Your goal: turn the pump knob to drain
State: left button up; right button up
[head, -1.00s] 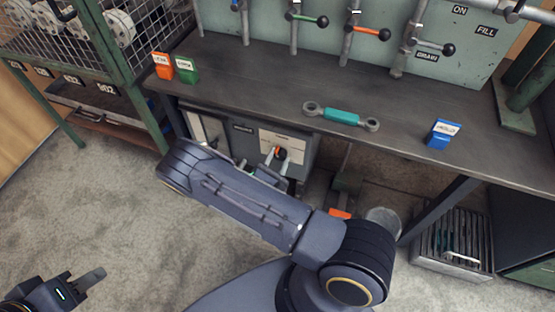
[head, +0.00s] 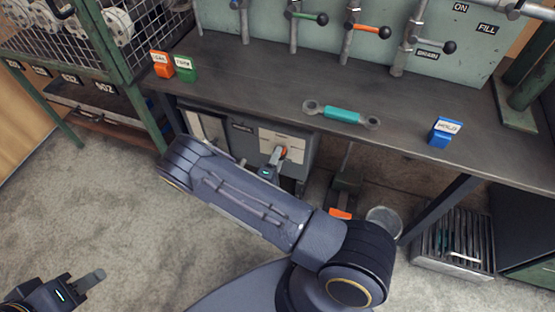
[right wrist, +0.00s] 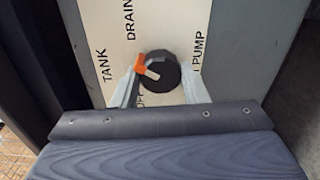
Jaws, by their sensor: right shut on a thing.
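The pump knob (right wrist: 165,72) is a round black knob with an orange pointer on a white label panel. In the right wrist view the orange part sticks out to the left, with TANK at the left, DRAIN at the upper left and PUMP at the right; a lower label is partly hidden. My right gripper (right wrist: 161,88) is shut on the knob, one finger on each side. In the head view the knob (head: 283,152) sits on a grey cabinet under the bench, largely covered by my right gripper (head: 277,156). My left gripper (head: 82,282) is at the lower left, away from everything.
The dark workbench (head: 250,75) overhangs the cabinet (head: 310,155). On it lie a teal-handled wrench (head: 340,114) and orange, green and blue labelled blocks. A bucket (head: 384,218) and a slatted crate (head: 455,245) stand on the floor at the right. The floor at the left is clear.

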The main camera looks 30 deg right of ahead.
jog(key=m+b, duration=0.1)
jog(key=m, duration=0.4)
jog(key=shift+f+m, duration=0.1)
jog(key=shift+m, duration=0.2)
dwell(0.4)
jog(key=o, duration=1)
jog(key=p+v, duration=0.1)
jog(key=v, duration=0.7)
